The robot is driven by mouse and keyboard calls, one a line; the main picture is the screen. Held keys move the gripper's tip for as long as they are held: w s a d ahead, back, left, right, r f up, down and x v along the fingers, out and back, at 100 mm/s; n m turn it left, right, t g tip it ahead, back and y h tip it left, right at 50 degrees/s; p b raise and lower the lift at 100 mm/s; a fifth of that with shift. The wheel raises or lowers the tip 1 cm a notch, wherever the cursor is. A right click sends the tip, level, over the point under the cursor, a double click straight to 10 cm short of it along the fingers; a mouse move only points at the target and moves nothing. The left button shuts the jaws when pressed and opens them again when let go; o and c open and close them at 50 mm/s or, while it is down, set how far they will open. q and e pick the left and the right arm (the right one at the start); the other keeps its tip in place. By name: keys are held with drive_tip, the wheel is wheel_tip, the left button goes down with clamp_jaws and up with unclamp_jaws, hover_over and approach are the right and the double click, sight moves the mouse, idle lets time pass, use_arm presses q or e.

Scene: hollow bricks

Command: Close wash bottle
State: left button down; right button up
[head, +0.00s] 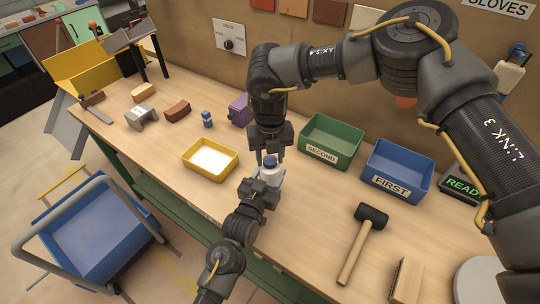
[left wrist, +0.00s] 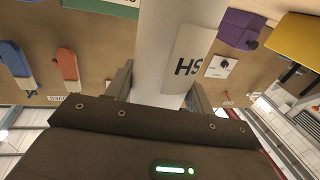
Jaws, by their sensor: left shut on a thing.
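The wash bottle (head: 270,173) is white with a blue cap (head: 270,160) at its top, upright near the front edge of the workbench. In the left wrist view its white body (left wrist: 175,45) with an "HS" label fills the middle between the fingers. My left gripper (head: 264,186) is shut on the bottle's body from the front. My right gripper (head: 270,154) points down from above, its fingers apart on either side of the cap. I cannot see contact with the cap, and its seating on the neck is too small to judge.
A yellow tray (head: 190,171) with a white inside lies left of the bottle. A green bin (head: 305,138) and a blue bin (head: 372,175) stand to the right. A hammer (head: 360,235) lies at the front right. A small blue bottle (head: 207,119) stands further back.

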drive_tip(key=o, duration=0.3)
drive_tip(key=shift+r, duration=0.1)
wheel_tip(320, 180, up, 12)
drive_tip(key=shift+f, duration=0.1)
idle(0.4)
use_arm(q)
drive_tip(key=shift+c, duration=2.3)
unclamp_jaws()
drive_tip(key=shift+s+a+f, duration=0.15)
drive_tip(key=shift+s+a, duration=0.05)
drive_tip(key=shift+s, duration=0.3)
drive_tip(key=b+v, duration=0.2)
drive_tip(key=v, duration=0.7)
drive_tip(key=shift+s, duration=0.35)
use_arm(e)
wheel_tip(320, 180, down, 2)
drive_tip(key=shift+f, duration=0.2)
